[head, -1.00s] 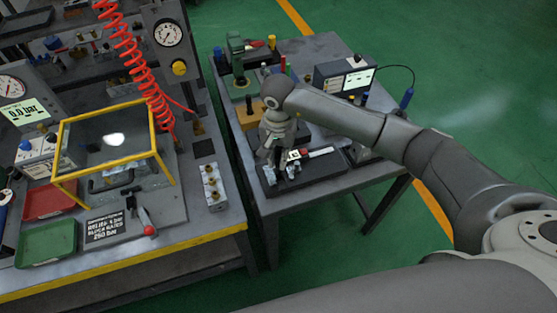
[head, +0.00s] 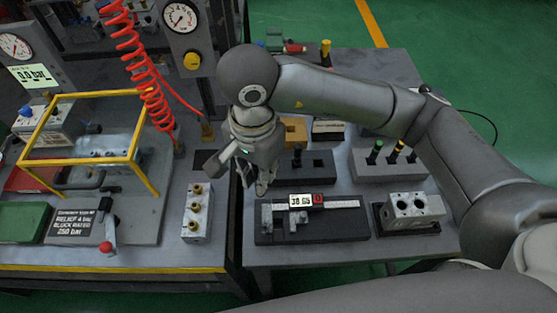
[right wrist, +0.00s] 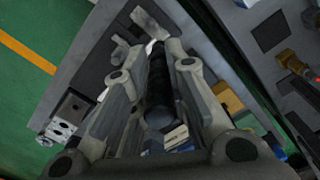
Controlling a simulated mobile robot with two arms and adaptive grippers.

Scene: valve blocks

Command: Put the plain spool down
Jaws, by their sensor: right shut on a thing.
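My right gripper (head: 256,188) is above the left part of the right-hand table, left of the digital caliper (head: 310,202). It is shut on a dark, narrow, cylindrical spool (right wrist: 160,80), which lies lengthwise between the fingers in the right wrist view, with a round grey end nearer the camera. In the head view the fingers hide most or all of the spool. I cannot tell whether it touches anything below. My left gripper is not in view.
A grey block with two bores (head: 412,210) sits on the right-hand table (head: 300,255). Behind the caliper are a dark block with a post (head: 305,166) and a grey rack with coloured-top pins (head: 390,165). A block with brass fittings (head: 197,212) stands on the left bench.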

